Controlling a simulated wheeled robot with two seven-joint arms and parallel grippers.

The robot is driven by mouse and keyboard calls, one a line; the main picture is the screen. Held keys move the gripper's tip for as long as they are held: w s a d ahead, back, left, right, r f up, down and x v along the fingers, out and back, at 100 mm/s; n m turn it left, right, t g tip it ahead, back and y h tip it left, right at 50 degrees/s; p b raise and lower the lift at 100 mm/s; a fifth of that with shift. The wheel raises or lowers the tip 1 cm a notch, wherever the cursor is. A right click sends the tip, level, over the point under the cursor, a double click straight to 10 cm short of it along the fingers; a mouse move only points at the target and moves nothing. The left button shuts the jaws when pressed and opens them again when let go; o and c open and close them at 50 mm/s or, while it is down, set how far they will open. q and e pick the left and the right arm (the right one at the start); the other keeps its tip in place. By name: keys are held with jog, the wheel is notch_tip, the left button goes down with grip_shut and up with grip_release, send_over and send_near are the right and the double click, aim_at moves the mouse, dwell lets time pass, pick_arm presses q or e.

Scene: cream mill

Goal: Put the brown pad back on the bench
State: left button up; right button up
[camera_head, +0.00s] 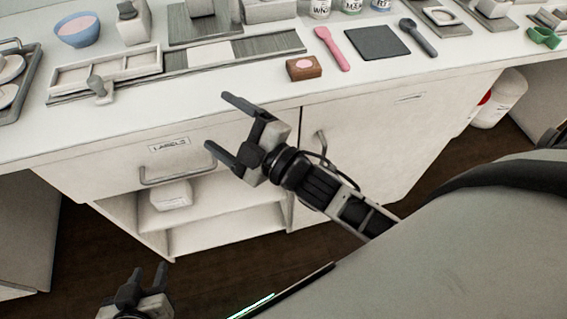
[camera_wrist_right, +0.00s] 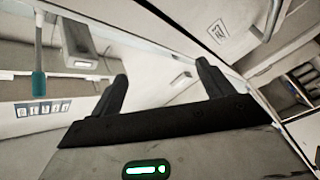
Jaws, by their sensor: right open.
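A small brown block with a pink oval top (camera_head: 304,69), the only brown pad-like thing I see, sits on the white bench (camera_head: 290,100) near its front edge. My right gripper (camera_head: 217,122) is open and empty, in front of the drawer front and left of and below the block in the head view. Its two spread fingers also show in the right wrist view (camera_wrist_right: 162,75), with nothing between them. My left gripper (camera_head: 148,270) is low at the bottom left, fingers apart and empty, far from the block. The wrist view does not show the block.
A pink spoon (camera_head: 333,48), a dark square mat (camera_head: 377,42) and a dark spoon (camera_head: 418,38) lie right of the block. A grey strip board (camera_head: 270,45) lies behind it. The drawer handle (camera_head: 178,175) juts out below the bench. An open shelf (camera_head: 215,222) is underneath.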

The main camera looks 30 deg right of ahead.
jog(key=s+d+f+m+g+h, duration=0.2)
jog(key=s+f+m+g, duration=0.1)
jog(key=s+f+m, duration=0.3)
jog(key=s+d+f+m+g+h, duration=0.2)
jog(key=s+f+m, duration=0.4)
jog(key=f, duration=0.4)
jog(key=shift+s+d+f+m+g+h, duration=0.15)
jog(key=shift+d+m+g+h, duration=0.25)
jog(key=shift+g, duration=0.6)
jog(key=shift+a, duration=0.15)
